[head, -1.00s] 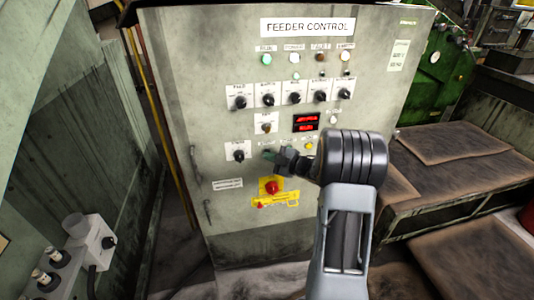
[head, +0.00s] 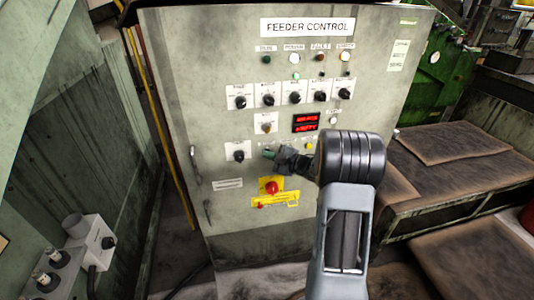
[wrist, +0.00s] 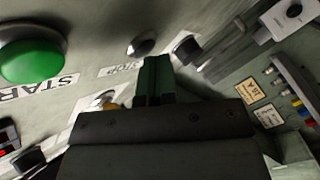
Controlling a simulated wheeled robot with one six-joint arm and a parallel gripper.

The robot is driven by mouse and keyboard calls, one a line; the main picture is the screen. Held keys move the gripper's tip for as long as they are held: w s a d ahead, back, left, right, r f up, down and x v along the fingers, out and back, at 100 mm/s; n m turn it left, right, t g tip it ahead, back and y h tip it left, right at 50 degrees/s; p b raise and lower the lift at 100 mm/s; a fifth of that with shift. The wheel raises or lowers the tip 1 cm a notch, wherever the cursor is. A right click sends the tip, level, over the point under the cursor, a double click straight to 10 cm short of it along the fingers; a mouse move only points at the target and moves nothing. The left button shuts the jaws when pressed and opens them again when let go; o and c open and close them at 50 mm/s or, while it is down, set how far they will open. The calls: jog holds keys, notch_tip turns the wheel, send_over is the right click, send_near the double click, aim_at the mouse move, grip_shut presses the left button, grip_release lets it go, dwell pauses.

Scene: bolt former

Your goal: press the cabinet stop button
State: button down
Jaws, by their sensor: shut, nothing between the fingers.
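The grey feeder control cabinet (head: 225,125) fills the middle of the head view. My gripper (head: 268,154) is shut and empty, its tip at the panel face right of the lower-left black knob. In the wrist view my gripper's dark green fingertips (wrist: 155,68) are together. A small label that seems to read STOP (wrist: 121,70) lies just left of them. A dark round button in a metal ring (wrist: 142,45), likely the stop button, is just beyond the tips. I cannot tell whether they touch. My gripper and arm hide this spot in the head view.
A large green START button (wrist: 32,54) is at the left of the wrist view. A red mushroom button (head: 272,187) on a yellow plate sits below my gripper. The RUN lamp (head: 266,59) is dark. A red display (head: 306,122) is lit. A brown-topped bench (head: 455,155) stands right.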

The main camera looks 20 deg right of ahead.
dwell(0.4)
jog(key=shift+s+a, duration=0.15)
jog(key=shift+s, duration=0.6)
jog(key=shift+s, duration=0.15)
jog(key=shift+s+a, duration=0.25)
jog(key=shift+s, duration=0.95)
jog(key=shift+s+a, duration=0.25)
jog(key=shift+s, duration=0.9)
